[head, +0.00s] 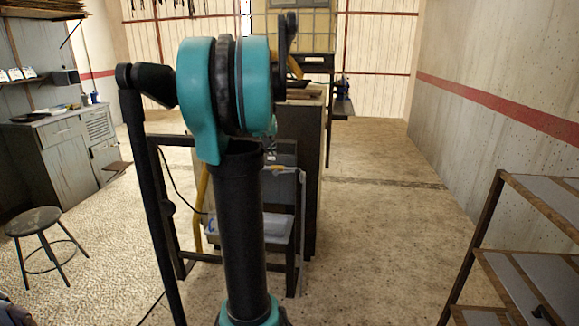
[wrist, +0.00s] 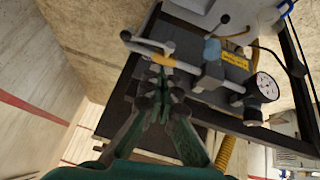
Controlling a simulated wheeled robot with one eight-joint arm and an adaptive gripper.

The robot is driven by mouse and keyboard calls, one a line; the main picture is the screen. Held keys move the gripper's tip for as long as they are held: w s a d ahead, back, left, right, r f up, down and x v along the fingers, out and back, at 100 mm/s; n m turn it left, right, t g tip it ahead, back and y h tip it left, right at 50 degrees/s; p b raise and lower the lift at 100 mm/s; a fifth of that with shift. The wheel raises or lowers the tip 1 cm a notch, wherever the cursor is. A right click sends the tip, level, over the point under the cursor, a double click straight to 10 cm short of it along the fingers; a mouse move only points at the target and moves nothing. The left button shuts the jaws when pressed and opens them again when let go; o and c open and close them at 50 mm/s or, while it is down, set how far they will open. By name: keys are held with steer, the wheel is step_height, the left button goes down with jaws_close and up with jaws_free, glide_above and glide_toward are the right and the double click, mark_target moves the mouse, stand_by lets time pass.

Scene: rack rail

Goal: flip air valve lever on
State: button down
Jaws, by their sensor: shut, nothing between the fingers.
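A round pressure gauge (wrist: 266,86) sits right of the fitting, and a yellow coiled hose (wrist: 225,153) hangs below. In the head view a dark cabinet (head: 306,180) stands behind my arm. A shelf rack (head: 520,255) is at right, a stool (head: 35,222) at left. Floor at centre right is clear.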

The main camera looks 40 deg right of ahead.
steer(key=d+r, duration=0.2)
steer(key=d, duration=0.3)
glide_toward(291, 169)
steer(key=shift+w+d+f+m+h, duration=0.15)
steer(key=shift+w+d+f+m, duration=0.05)
steer(key=shift+d, duration=0.25)
steer(key=shift+w+d+f+m+h, duration=0.15)
steer(key=shift+d+m, duration=0.05)
steer(key=shift+d, duration=0.25)
steer(key=shift+s+a+f, duration=0.1)
steer(key=shift+s+f, duration=0.15)
steer(key=shift+f, duration=0.65)
steer(key=shift+s+a+f, duration=0.15)
steer(key=shift+s+f, duration=0.15)
steer(key=shift+f, duration=0.55)
steer(key=shift+s+d+f, duration=0.1)
steer(key=shift+s+f, duration=0.05)
steer(key=shift+f, duration=0.35)
steer(key=shift+s+d+f, duration=0.1)
steer(key=shift+s+f, duration=0.1)
steer(key=shift+f, duration=0.3)
steer(key=shift+r, duration=0.1)
